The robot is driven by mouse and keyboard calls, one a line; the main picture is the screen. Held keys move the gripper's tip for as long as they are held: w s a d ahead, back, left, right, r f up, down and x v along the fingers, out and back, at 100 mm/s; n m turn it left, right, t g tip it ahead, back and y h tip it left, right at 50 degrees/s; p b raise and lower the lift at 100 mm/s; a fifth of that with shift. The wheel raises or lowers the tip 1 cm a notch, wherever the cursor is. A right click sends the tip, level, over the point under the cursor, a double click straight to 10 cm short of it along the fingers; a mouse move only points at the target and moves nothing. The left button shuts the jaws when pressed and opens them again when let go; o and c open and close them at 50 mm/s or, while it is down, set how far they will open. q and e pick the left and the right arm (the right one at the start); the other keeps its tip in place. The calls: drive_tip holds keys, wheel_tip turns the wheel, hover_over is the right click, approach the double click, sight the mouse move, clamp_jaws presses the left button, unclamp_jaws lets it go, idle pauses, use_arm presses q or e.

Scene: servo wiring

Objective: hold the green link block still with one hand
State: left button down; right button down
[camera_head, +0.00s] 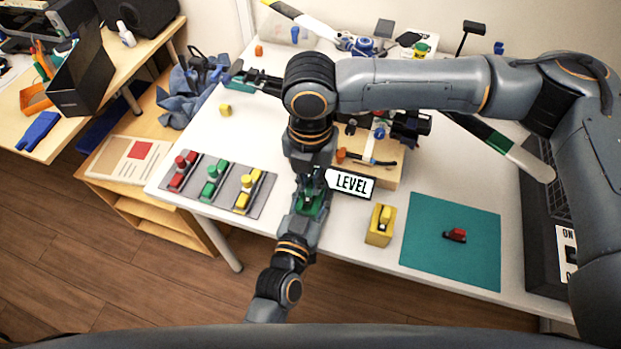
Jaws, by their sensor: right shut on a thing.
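My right arm comes in from the right and bends down from the far side. My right gripper (311,186) is shut on the green link block, mostly hidden by the wrist above it. My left arm comes up from the bottom. My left gripper (306,213) is at the near side of the same block. Its fingers are too small and overlapped to tell whether they are open or shut.
A grey tray (227,203) with red, green and yellow pieces lies to the left. A yellow block (380,225) stands by a teal mat (425,262) bearing a red piece (455,235).

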drive_tip(key=shift+r, duration=0.55)
drive_tip(key=shift+r, duration=1.85)
use_arm(q)
drive_tip(key=c, duration=0.7)
unclamp_jaws()
drive_tip(key=shift+c, duration=0.2)
drive_tip(key=shift+s, duration=0.1)
drive_tip(key=v, duration=1.2)
use_arm(e)
drive_tip(key=shift+f, duration=0.1)
